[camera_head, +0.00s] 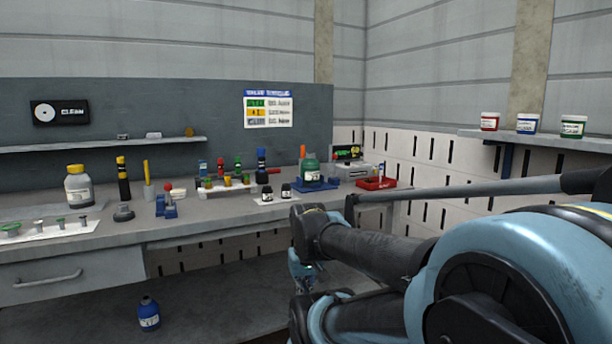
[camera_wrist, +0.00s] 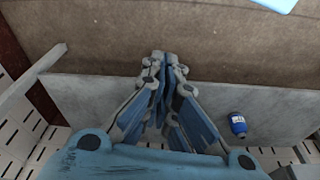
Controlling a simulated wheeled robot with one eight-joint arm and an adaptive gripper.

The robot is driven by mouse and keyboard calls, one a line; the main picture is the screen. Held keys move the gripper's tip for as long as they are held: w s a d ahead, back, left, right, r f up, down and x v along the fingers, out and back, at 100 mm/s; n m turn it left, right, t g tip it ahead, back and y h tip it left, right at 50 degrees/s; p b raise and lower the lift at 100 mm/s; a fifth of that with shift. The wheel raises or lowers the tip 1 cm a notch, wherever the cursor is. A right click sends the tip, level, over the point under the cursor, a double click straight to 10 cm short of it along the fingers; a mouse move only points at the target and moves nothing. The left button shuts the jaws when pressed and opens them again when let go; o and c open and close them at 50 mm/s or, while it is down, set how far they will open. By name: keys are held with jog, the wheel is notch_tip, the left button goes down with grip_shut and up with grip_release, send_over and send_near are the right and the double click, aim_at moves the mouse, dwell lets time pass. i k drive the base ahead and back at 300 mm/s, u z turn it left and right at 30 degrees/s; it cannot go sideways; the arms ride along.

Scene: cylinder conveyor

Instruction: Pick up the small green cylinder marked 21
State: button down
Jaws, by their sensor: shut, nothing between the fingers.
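No number 21 is legible, so I cannot tell which piece is the small green cylinder. Small green pieces stand in the white rack (camera_head: 228,190) on the bench, among red, yellow and blue ones. A larger green jar (camera_head: 312,172) stands to the right on a blue base. My gripper (camera_wrist: 158,56) is shut and empty in the wrist view, its fingertips together. In the head view it is mostly hidden behind my arm, low in front of the bench and apart from the rack. The wrist view shows no green cylinder.
The grey bench (camera_head: 190,229) runs along the wall and holds bottles, small dark jars (camera_head: 286,191) and a red tray (camera_head: 376,184). A blue bottle (camera_head: 149,314) stands below the bench; it also shows in the wrist view (camera_wrist: 237,124). A shelf (camera_head: 545,136) at right holds several tubs.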

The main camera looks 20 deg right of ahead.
aim_at(311, 167)
jog(key=k, duration=0.6)
jog(key=z, duration=0.5)
jog(key=i, duration=1.1)
jog(key=u, duration=0.3)
